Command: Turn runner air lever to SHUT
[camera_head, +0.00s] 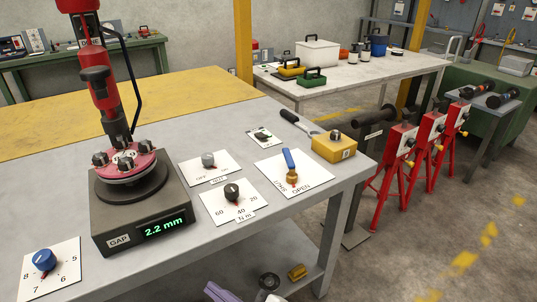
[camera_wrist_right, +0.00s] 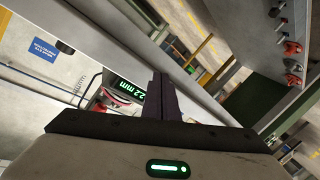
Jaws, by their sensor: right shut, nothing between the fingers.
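The air lever has a blue handle (camera_head: 289,159) on a brass body (camera_head: 292,178), mounted on a white plate (camera_head: 270,168) near the right end of the grey bench. The plate reads OPEN along its front edge and a word that looks like SHUT along its left side. The handle points toward the back of the bench, leaning slightly left. My right gripper (camera_wrist_right: 157,78) shows in the wrist view, its dark fingers together and empty. The lever is not visible in that view. My left gripper is not in view.
A torque dial (camera_head: 232,192), an OFF-marked knob (camera_head: 208,160) and a yellow box (camera_head: 335,147) surround the plate. A wrench (camera_head: 300,123) lies behind. The red tool on the flange (camera_head: 125,160) stands left, above the gap display (camera_head: 165,228).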

